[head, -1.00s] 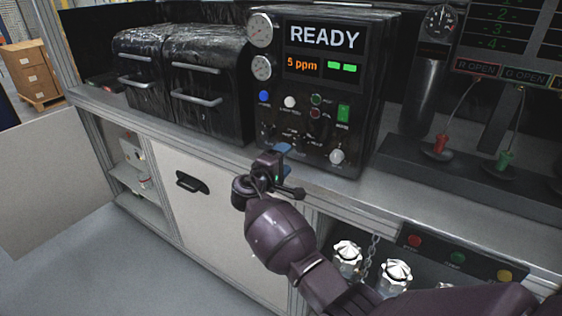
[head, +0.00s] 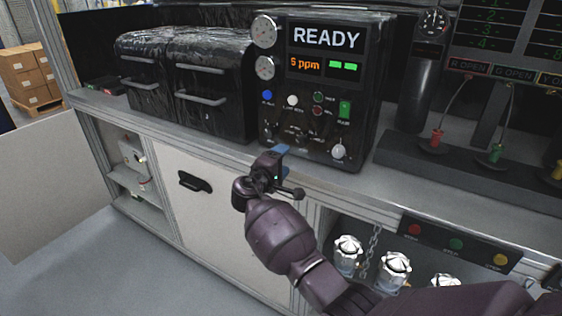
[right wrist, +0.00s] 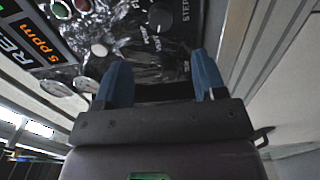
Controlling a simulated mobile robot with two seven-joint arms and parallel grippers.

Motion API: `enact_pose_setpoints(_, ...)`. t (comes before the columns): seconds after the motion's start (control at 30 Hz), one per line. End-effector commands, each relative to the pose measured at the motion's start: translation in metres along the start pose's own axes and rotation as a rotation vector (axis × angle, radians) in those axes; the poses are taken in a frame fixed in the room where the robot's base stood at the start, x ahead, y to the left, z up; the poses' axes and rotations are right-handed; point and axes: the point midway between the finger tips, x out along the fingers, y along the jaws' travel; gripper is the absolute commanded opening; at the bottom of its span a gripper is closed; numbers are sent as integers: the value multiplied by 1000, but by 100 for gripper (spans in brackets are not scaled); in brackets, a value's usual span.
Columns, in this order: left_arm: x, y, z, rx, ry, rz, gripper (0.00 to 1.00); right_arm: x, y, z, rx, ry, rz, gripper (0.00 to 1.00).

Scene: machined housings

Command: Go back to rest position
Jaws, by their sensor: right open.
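My right gripper (head: 281,150) is in front of the counter edge, just before the lower part of the black control panel (head: 325,98), which reads READY and 5 ppm. In the right wrist view its two blue fingers (right wrist: 160,85) stand apart with nothing between them. Part of the panel, with its knob and display, shows beyond the fingers. My right arm reaches in from the lower right. My left gripper does not show in the head view.
Two black covered units with handles (head: 208,98) stand on the counter (head: 420,170) left of the panel. The floor at lower left is clear.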

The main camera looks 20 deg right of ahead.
Motion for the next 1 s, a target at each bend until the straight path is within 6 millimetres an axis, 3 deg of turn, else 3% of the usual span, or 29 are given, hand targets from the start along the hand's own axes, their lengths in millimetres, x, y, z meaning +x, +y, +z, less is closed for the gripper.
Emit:
enact_pose_setpoints(0.23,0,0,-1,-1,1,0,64,0,0,-1,9,6,1,64)
enact_pose_setpoints(0.33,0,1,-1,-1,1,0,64,-1,-2,-10,44,63,-17,64)
enact_pose_setpoints(0.53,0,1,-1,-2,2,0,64,-14,18,-46,301,303,-145,64)
enact_pose_setpoints(0.63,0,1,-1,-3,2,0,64,-24,16,-51,438,418,-228,64)
enact_pose_setpoints(0.77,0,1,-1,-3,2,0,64,-42,-1,-41,611,543,-349,64)
enact_pose_setpoints(1.0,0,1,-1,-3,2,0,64,-81,-52,15,909,679,-575,64)
